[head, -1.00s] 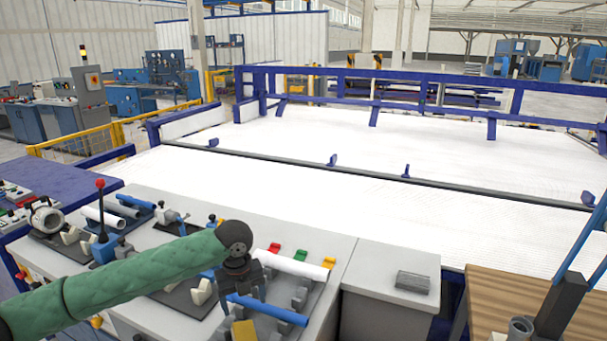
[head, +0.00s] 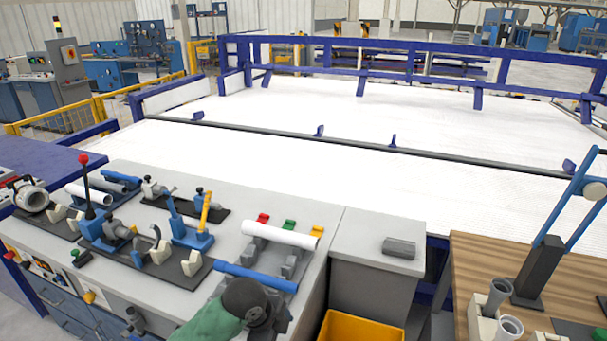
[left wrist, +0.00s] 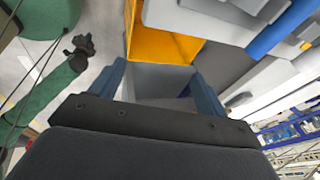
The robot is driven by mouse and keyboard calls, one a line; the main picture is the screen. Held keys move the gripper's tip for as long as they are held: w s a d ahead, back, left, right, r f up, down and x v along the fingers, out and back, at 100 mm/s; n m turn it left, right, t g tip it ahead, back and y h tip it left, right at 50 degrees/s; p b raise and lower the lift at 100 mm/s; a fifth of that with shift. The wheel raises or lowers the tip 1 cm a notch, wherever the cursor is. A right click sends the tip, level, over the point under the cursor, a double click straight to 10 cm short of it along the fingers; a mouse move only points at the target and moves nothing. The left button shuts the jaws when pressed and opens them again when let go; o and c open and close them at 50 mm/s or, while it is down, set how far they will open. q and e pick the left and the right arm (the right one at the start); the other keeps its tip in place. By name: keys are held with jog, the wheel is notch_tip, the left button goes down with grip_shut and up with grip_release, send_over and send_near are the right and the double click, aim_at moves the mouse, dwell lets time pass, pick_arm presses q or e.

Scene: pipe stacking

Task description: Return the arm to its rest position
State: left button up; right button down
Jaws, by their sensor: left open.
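My left arm, in a green sleeve, comes in at the bottom of the head view, with its dark wrist (head: 250,302) in front of the pipe rack; its fingers are hidden there. In the left wrist view my left gripper (left wrist: 162,82) has its two fingers wide apart with nothing between them. A blue pipe (head: 256,277) and a white pipe (head: 280,235) lie on the rack, apart from the gripper. The blue pipe also shows in the left wrist view (left wrist: 280,30). A green-sleeved arm with a dark end (left wrist: 80,46), seemingly my right, shows there too; its jaws are too small to read.
A yellow bin (head: 362,328) stands below the bench front. Blue and yellow levers (head: 190,225) stand left of the rack.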

pick_arm(q)
jog(key=s+a+f+n+y, duration=0.1)
jog(key=s+a+f+n, duration=0.2)
jog(key=s+a+n, duration=0.3)
jog(key=s+a+f+n+t+y, duration=0.1)
jog(key=s+a+f+n, duration=0.2)
jog(key=s+a+n, duration=0.35)
jog(key=s+a+f+n+y, duration=0.1)
jog(key=s+a+f+n, duration=0.2)
jog(key=s+n, duration=0.5)
notch_tip(320, 180, down, 25)
jog(key=d+m, duration=0.1)
jog(key=s+f, duration=0.3)
jog(key=f, duration=0.8)
jog(key=s+f+g, duration=0.1)
jog(key=s+f, duration=0.3)
jog(key=f, duration=0.8)
jog(key=shift+d, duration=0.25)
pick_arm(e)
jog(key=shift+s+a, duration=0.1)
jog(key=shift+a, duration=0.25)
pick_arm(q)
jog(key=shift+s+f, duration=0.1)
pick_arm(e)
jog(key=shift+d, duration=0.15)
